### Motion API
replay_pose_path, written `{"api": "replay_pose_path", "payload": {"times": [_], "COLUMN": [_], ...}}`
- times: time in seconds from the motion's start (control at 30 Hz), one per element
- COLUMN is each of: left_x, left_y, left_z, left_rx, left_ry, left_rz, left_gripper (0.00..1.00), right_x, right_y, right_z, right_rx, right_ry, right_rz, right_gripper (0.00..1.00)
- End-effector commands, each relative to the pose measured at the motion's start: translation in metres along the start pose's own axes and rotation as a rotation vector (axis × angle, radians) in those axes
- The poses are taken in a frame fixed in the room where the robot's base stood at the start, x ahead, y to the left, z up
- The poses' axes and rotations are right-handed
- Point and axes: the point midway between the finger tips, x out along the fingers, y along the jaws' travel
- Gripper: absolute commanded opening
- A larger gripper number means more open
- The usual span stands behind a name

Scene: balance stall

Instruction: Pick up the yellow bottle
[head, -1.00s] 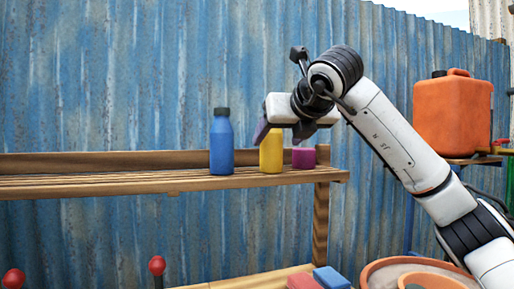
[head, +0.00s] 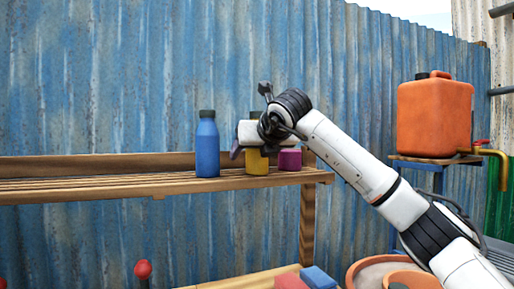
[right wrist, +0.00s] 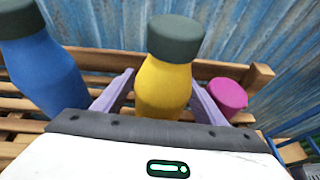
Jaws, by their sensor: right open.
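The yellow bottle (right wrist: 163,85) with a dark cap stands upright on the wooden slatted shelf (head: 100,187). In the head view, the yellow bottle (head: 257,164) is mostly hidden behind my right gripper. In the right wrist view, my right gripper (right wrist: 160,95) is open, with one purple finger on each side of the bottle and a small gap visible at the left. My right gripper (head: 252,153) is at the upper part of the bottle in the head view. My left gripper is not in view.
A blue bottle (head: 207,148) stands just left of the yellow one, and a magenta cup (head: 290,160) just right, close to the fingers. A blue corrugated wall (head: 100,80) is behind. An orange canister (head: 434,117) stands far right. The shelf's left part is clear.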

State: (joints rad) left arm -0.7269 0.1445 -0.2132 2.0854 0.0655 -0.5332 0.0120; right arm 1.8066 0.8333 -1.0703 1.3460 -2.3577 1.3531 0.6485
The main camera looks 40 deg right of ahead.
Motion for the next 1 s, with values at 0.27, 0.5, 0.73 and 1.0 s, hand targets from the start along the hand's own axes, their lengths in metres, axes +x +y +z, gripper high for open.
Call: {"api": "replay_pose_path", "payload": {"times": [0.27,0.5,0.73,1.0], "left_x": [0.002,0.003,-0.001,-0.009], "left_y": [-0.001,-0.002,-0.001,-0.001], "left_z": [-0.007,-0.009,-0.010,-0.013], "left_rx": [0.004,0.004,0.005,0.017], "left_ry": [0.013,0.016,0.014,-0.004], "left_rz": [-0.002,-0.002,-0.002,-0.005], "left_gripper": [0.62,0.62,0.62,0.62], "right_x": [0.000,-0.001,-0.006,-0.027], "right_y": [0.000,0.000,0.000,0.001], "right_z": [0.000,0.001,0.012,0.063], "right_rx": [0.000,0.001,0.003,0.003], "right_ry": [0.001,-0.002,-0.004,-0.005], "right_rz": [0.000,0.001,0.001,0.002], "right_gripper": [0.35,0.12,0.12,0.12]}}
